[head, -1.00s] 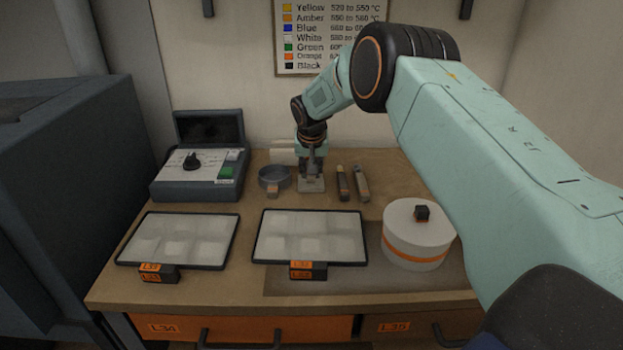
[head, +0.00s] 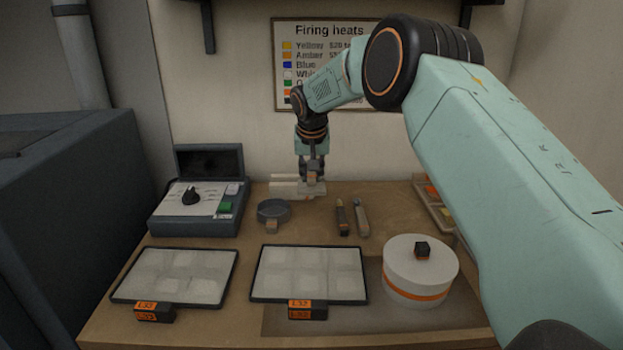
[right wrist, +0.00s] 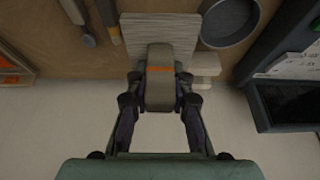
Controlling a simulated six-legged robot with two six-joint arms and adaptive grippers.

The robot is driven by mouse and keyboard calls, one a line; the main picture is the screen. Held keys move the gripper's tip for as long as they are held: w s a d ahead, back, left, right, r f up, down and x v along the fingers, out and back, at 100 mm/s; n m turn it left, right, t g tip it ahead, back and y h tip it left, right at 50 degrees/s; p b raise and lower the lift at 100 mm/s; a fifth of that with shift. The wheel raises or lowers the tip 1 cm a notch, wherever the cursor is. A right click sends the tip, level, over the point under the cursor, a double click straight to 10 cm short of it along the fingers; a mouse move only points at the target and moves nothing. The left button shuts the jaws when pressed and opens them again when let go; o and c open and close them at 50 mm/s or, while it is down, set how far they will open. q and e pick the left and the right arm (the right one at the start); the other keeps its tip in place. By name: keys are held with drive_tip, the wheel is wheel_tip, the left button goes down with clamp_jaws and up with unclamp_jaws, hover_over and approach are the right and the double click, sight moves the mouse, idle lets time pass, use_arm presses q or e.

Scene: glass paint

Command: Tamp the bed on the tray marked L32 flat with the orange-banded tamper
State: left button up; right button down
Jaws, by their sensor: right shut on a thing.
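My right gripper (head: 313,172) is shut on the orange-banded tamper (head: 314,189), which hangs over the back of the bench. In the right wrist view my gripper (right wrist: 160,98) grips the handle, and the tamper's orange band (right wrist: 161,69) and pale flat plate (right wrist: 142,27) show. The middle tray (head: 253,282) has a dark rim and a tag that seems to read L32 (head: 300,303). Its pale bed is in uneven squares. The left tray (head: 232,272) is alike, but its tag (head: 146,305) is hard to read. My left gripper is not in view.
A round dish (head: 273,211), two small tools (head: 342,217) and a control box (head: 193,212) stand behind the trays. A white orange-banded pot (head: 419,280) stands right of the middle tray. A dark kiln-like block (head: 60,220) fills the left.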

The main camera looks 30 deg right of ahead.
drive_tip(key=c, duration=1.7)
unclamp_jaws()
drive_tip(key=shift+c, duration=0.2)
drive_tip(key=shift+r, duration=0.2)
clamp_jaws()
